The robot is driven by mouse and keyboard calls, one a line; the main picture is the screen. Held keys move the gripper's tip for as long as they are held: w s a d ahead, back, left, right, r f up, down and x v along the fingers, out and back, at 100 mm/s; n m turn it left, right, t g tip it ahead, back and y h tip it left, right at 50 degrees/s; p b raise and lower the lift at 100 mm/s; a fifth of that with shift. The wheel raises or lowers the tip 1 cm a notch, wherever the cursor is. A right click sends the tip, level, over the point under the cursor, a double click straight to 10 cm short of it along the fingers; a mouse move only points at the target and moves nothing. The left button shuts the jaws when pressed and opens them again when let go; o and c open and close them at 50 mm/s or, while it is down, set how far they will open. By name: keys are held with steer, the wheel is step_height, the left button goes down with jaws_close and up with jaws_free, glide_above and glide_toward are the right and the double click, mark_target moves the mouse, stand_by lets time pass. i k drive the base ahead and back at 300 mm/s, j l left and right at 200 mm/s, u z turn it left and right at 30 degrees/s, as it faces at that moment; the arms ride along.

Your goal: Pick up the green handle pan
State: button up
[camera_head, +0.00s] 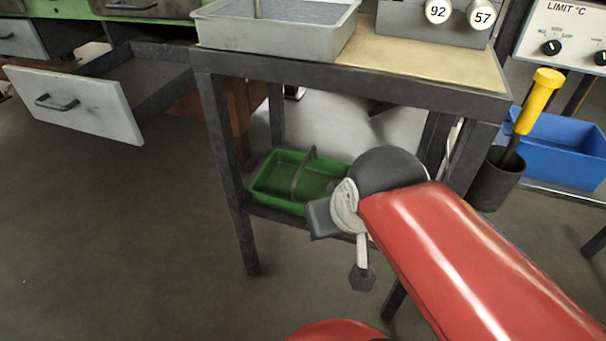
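A green pan (265,189) with a grey handle arching over it sits on the lower shelf of a dark metal table. Its right end is partly hidden behind my arm. My gripper (342,248) is in front of the table, to the right of and lower in the picture than the pan. Its two dark fingertips are apart, with nothing seen between them. It appears clear of the pan.
The table (405,88) has dark legs framing the shelf and carries a grey tray (280,34) on top. A drawer (88,108) hangs open at left. A black holder (493,184) with a yellow-handled tool (539,98) and a blue bin (565,150) are at right. The left floor is clear.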

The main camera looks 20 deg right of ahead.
mark_target(289, 179)
steer(key=i+j+z, duration=0.2)
steer(key=j, duration=0.3)
steer(key=j+z, duration=0.25)
steer(key=j, duration=0.2)
steer(key=j+z, duration=0.2)
steer(key=j, duration=0.3)
steer(key=i, duration=0.05)
